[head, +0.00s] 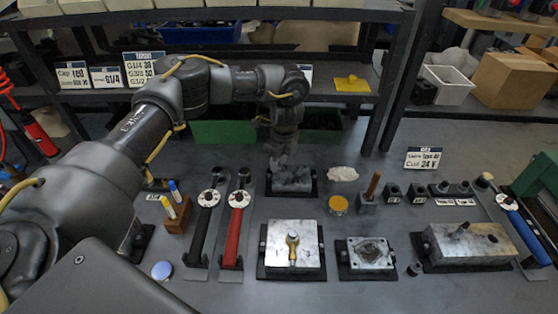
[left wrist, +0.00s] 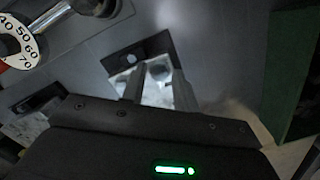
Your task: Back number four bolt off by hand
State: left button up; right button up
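A grey metal valve block (head: 300,187) sits in a dark base at the back middle of the bench. My left gripper (head: 279,158) points down over it and hides part of its top. In the left wrist view my left gripper's two fingers (left wrist: 158,82) are apart, with the bright block top (left wrist: 154,94) beyond them. A round grey bolt-like head (left wrist: 160,70) shows between the fingertips; I cannot tell whether they touch it. No bolt number is readable. My right gripper is not in view.
A block with a yellow-handled tool (head: 292,240) stands in front, with a smaller block (head: 356,262) to its right. A long block (head: 485,245) is farther right. Red (head: 235,235) and black (head: 203,235) dial wrenches lie left. A green bin (head: 222,132) stands behind.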

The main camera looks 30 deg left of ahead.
pick_arm(q)
jog(key=shift+m, duration=0.9)
jog(key=shift+p, duration=0.35)
jog(key=shift+c, duration=0.4)
grip_shut()
jog(key=n, duration=0.5)
jog(key=n+g, duration=0.1)
jog(key=n, duration=0.4)
jog(key=shift+w+n, duration=0.1)
jog(key=shift+n, duration=0.2)
jog(key=n, duration=0.5)
jog(key=shift+h, duration=0.4)
jog(key=n, duration=0.6)
jog(key=shift+a+g+h, duration=0.1)
jog(key=shift+g+h, duration=0.2)
